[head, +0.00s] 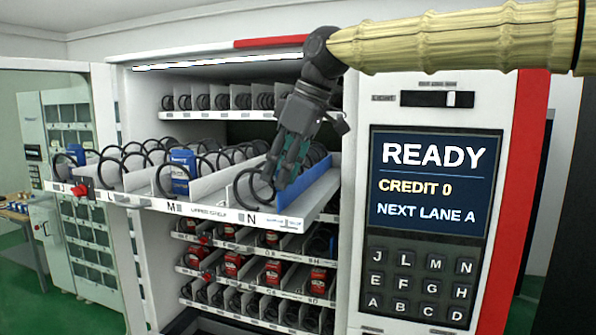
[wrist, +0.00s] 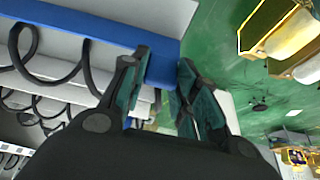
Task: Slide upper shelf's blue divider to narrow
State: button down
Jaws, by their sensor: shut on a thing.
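The upper shelf (head: 150,201) is pulled out of the vending machine, with lane letters on its front edge. The blue divider (head: 310,194) stands at the right end of lane N, beside a black coil (head: 252,188). My gripper (head: 286,180) reaches down over lane N and is shut on the divider near its front part. In the wrist view the blue divider (wrist: 90,32) runs across the top, and its end lies between the two fingers of my gripper (wrist: 163,75). The gripper hides part of the divider in the head view.
Blue boxes (head: 181,172) stand in lanes to the left on the same shelf. Lower shelves hold red items (head: 233,264) and coils. The white control panel with a screen (head: 437,182) and keypad stands close on the right. A green floor (head: 45,300) shows at left.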

jog(key=shift+a, duration=0.25)
jog(key=shift+d+r, duration=0.1)
jog(key=shift+d, duration=0.05)
jog(key=c, duration=1.4)
grip_release()
jog(key=o, duration=0.3)
jog(key=shift+a, duration=0.35)
jog(key=shift+d, duration=0.3)
jog(key=shift+d+r, duration=0.1)
jog(key=shift+r, duration=0.1)
jog(key=v, duration=1.1)
jog(key=shift+r, duration=0.25)
